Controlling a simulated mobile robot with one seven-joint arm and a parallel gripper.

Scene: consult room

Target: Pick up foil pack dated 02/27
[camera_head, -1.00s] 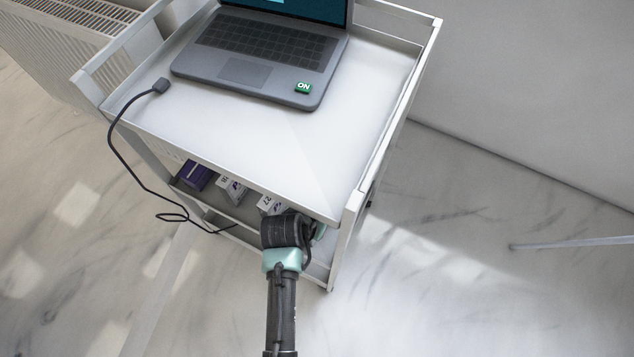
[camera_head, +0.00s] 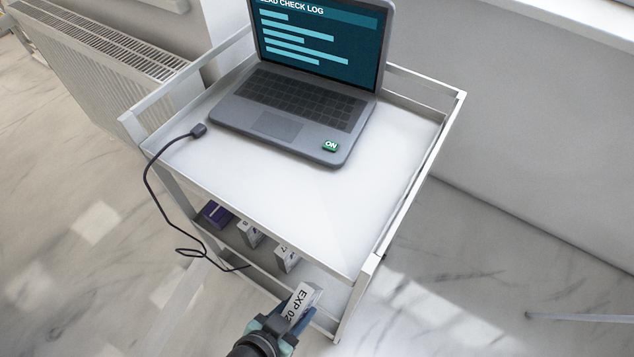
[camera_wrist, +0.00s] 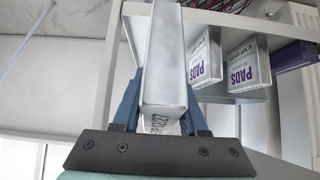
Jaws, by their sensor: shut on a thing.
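My gripper (camera_head: 288,318) is shut on a foil pack (camera_head: 301,298) in front of the cart's lower shelf. Two other packs, a middle one (camera_head: 250,235) and a right one (camera_head: 287,259), stay on the shelf. The wrist view shows two packs marked "PADS", a nearer one (camera_wrist: 206,62) and a farther one (camera_wrist: 247,66).
A purple box (camera_head: 217,214) stands at the shelf's left end. The white cart (camera_head: 300,205) carries an open laptop (camera_head: 290,115) on top. Its dark cable (camera_head: 150,190) hangs down the cart's left side. Open floor (camera_head: 450,290) lies to the right.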

